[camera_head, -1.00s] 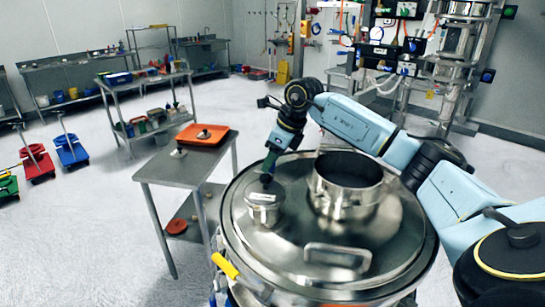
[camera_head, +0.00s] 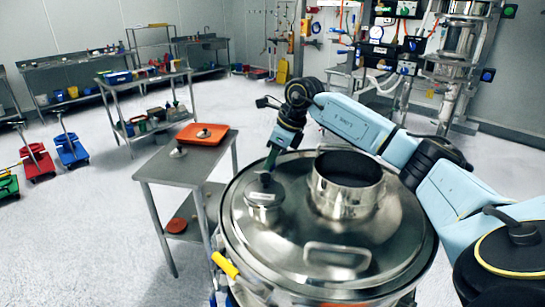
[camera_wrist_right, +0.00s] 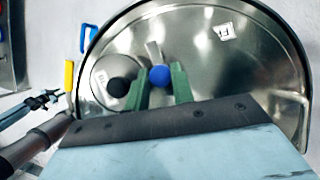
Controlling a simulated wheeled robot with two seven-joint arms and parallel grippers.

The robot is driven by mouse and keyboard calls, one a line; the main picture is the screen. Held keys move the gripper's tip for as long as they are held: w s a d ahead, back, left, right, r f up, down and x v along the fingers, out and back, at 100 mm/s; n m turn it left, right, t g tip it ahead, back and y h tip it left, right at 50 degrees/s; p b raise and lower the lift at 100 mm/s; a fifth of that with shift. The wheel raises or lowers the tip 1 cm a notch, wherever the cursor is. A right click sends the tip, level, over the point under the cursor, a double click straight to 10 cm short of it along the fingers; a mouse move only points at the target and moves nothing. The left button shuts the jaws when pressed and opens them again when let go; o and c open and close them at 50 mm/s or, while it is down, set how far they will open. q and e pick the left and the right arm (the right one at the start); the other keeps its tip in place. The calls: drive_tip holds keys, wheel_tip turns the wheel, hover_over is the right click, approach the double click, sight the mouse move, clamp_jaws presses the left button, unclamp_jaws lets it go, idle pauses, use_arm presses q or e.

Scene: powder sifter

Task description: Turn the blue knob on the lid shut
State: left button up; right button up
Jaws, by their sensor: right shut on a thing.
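The blue knob (camera_wrist_right: 160,77) is a small ball on the steel lid (camera_wrist_right: 235,70) in the right wrist view. My right gripper (camera_wrist_right: 160,80) has its two green fingers on either side of it and is shut on it. A short metal bar shows just beyond the knob. In the head view, my right gripper (camera_head: 272,158) points down at the far left part of the lid (camera_head: 290,235), and the blue knob cannot be made out there.
A small round cap (camera_head: 263,205) with a black knob stands close beside my right gripper. An open steel collar (camera_head: 345,185) and a bar handle (camera_head: 338,255) also stand on the lid. A side table (camera_head: 160,170) with an orange tray (camera_head: 202,134) is at the left.

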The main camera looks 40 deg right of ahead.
drive_tip(key=n, duration=0.2)
drive_tip(key=n+g+y+p, duration=0.1)
drive_tip(key=shift+w+d+r+n, duration=0.1)
drive_tip(key=shift+w+r+n, duration=0.05)
drive_tip(key=shift+n, duration=0.25)
drive_tip(key=n, duration=0.2)
drive_tip(key=n+g+y, duration=0.1)
drive_tip(key=n, duration=0.1)
drive_tip(key=shift+w+n+g, duration=0.1)
drive_tip(key=shift+n+g, duration=0.2)
drive_tip(key=n+g, duration=0.1)
drive_tip(key=n, duration=0.3)
drive_tip(key=shift+w+n+g, duration=0.15)
drive_tip(key=shift+n+g, duration=0.15)
drive_tip(key=shift+g, duration=0.1)
drive_tip(key=shift+n+g, duration=0.7)
drive_tip(key=shift+n, duration=1.2)
drive_tip(key=shift+h+b, duration=0.3)
drive_tip(key=o, duration=1)
drive_tip(key=shift+d, duration=0.1)
